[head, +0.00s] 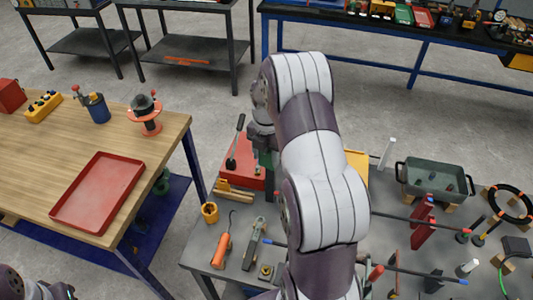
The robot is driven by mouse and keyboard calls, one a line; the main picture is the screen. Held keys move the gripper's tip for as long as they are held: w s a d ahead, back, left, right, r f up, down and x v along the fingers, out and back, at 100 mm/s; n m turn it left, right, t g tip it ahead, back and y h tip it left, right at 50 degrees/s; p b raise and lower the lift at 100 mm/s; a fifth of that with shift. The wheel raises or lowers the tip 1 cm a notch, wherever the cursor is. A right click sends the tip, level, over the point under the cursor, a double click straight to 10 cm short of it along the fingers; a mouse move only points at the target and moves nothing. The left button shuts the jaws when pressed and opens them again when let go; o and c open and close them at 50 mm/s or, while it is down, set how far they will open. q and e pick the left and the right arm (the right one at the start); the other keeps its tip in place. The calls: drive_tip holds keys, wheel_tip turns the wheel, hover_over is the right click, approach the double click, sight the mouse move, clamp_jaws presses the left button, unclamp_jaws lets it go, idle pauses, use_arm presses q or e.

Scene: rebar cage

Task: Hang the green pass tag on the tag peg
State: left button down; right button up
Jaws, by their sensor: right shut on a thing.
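My right arm reaches up the middle of the head view and hides much of its own gripper (264,150). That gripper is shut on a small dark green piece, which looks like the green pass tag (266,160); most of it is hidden. It is over or beside a red case or plate (240,176) on the grey bench; the gap cannot be told. I cannot make out the tag peg for certain. Of my left arm, only dark parts show at the bottom left corner, and its fingertips cannot be seen.
A wooden table (60,150) at left holds a red tray (98,193), a blue cup (97,109) and an orange-based spool (145,115). The grey bench carries an orange-handled tool (221,249), a grey-green bin (436,178), rods and a black ring (510,204).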

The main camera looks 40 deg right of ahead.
drive_tip(key=o, duration=1.1)
wheel_tip(320, 180, up, 4)
drive_tip(key=shift+d+r+b, duration=0.1)
drive_tip(key=shift+r+b, duration=0.15)
drive_tip(key=shift+b, duration=0.6)
wheel_tip(320, 180, up, 8)
drive_tip(key=p, duration=0.6)
drive_tip(key=shift+r, duration=0.15)
